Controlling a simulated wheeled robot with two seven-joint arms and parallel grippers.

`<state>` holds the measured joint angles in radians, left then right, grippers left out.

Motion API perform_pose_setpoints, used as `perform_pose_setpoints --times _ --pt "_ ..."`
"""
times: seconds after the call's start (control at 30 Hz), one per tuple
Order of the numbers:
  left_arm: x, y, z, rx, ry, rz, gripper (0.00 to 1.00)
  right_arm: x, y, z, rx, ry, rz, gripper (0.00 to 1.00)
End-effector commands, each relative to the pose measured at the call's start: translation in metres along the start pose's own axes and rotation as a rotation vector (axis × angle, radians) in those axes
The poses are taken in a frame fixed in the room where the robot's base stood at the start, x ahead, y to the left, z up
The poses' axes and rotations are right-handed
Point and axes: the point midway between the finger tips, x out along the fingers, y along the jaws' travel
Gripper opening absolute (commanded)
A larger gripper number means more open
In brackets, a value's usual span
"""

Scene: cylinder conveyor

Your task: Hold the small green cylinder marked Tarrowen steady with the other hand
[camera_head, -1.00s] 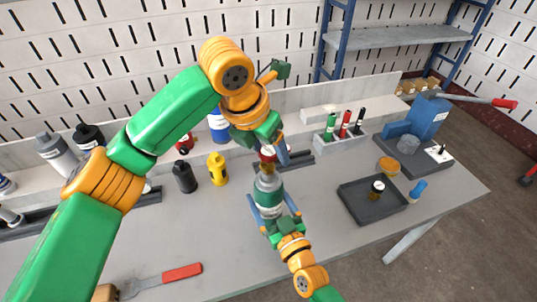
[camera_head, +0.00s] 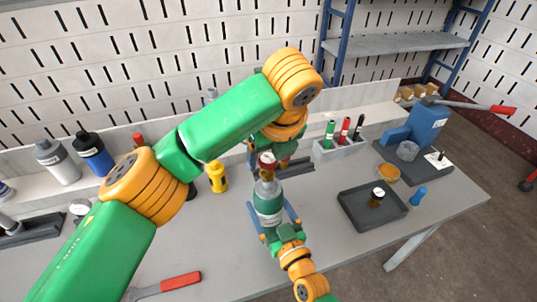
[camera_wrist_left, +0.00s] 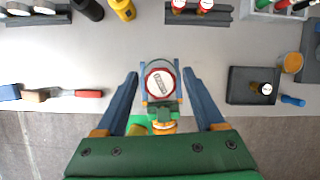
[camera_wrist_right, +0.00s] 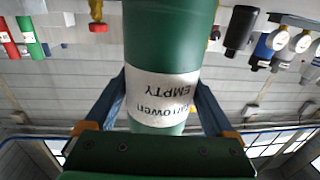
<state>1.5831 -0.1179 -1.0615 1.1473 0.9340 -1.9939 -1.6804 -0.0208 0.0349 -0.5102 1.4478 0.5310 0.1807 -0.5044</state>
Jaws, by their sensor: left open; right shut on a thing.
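The small green cylinder (camera_head: 267,203) stands upright at the front middle of the bench, with a white band, grey shoulder and red cap (camera_head: 267,160). In the right wrist view its label (camera_wrist_right: 163,98) reads "Tarrowen" and "EMPTY", upside down. My right gripper (camera_head: 273,218) is shut on the cylinder's body, one blue finger on each side. My left gripper (camera_wrist_left: 160,74) is open above the cylinder. In the left wrist view the red cap with its white top (camera_wrist_left: 160,83) lies between its spread fingers, apart from both. In the head view my left arm partly hides that gripper.
A yellow bottle (camera_head: 217,178) stands behind left. A red-handled tool (camera_head: 180,281) lies at front left. Bench between is clear.

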Motion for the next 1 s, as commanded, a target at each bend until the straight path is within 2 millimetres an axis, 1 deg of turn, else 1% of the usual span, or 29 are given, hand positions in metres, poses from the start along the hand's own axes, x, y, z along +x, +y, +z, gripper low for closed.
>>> perform_pose_setpoints --times 0.07,0.23,0.3,0.37,0.73,1.0 --pt "0.0 0.0 0.0 -0.016 0.0 0.007 0.7 0.0 0.0 0.0 0.0 0.001 0.0 0.22" --pt "-0.001 -0.001 -0.001 -0.338 -0.011 0.134 0.7 0.0 0.0 0.0 0.001 0.001 0.0 0.22" --pt "-0.001 -0.001 -0.001 -0.427 -0.015 0.167 0.7 0.0 0.0 0.0 0.001 0.001 0.0 0.22" --pt "0.0 -0.001 -0.001 -0.467 -0.015 0.182 0.7 0.0 0.0 0.0 0.001 0.001 0.0 0.22" --pt "0.001 0.0 0.0 -0.485 -0.015 0.189 0.7 0.0 0.0 0.0 0.001 0.001 0.0 0.22" --pt "0.021 0.001 -0.008 -0.484 -0.015 0.189 0.7 0.0 0.0 0.0 0.001 0.001 0.0 0.22"
